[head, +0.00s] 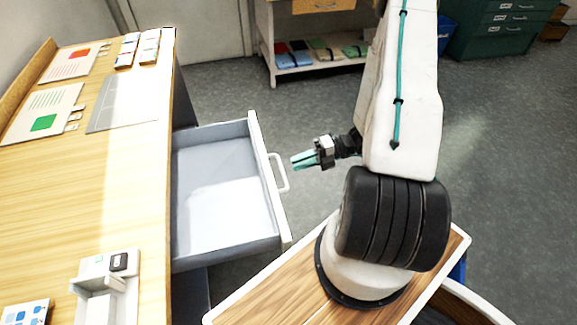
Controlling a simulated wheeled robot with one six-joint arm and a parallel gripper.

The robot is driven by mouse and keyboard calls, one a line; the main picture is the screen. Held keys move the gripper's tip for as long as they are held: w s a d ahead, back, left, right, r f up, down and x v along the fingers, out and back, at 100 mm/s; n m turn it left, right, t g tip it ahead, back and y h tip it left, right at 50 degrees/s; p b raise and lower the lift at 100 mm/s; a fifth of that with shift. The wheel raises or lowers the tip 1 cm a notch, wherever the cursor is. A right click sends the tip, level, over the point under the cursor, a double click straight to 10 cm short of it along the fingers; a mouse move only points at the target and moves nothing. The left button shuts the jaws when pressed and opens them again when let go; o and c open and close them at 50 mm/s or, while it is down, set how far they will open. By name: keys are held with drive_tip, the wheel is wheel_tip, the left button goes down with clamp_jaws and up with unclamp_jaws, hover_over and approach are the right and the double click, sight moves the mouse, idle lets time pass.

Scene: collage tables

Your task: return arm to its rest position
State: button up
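My gripper (303,160) is to the right of the open drawer, beside its white handle (279,172) and apart from it in the picture. Its teal fingers point left and seem close together. Whether they are open or shut is too small to tell, and I see nothing clearly held. My arm rises from its base at the lower right, with the white upper link upright. The drawer (272,205) is pulled out from the table and looks empty.
The wooden table (60,215) on the left bears collage sheets (40,113), a grey board (122,102), cards and a white holder (105,290). A shelf unit (300,68) and a green cabinet (495,38) stand at the back. The grey floor between is open.

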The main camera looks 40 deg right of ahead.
drive_tip(key=shift+v, duration=0.8)
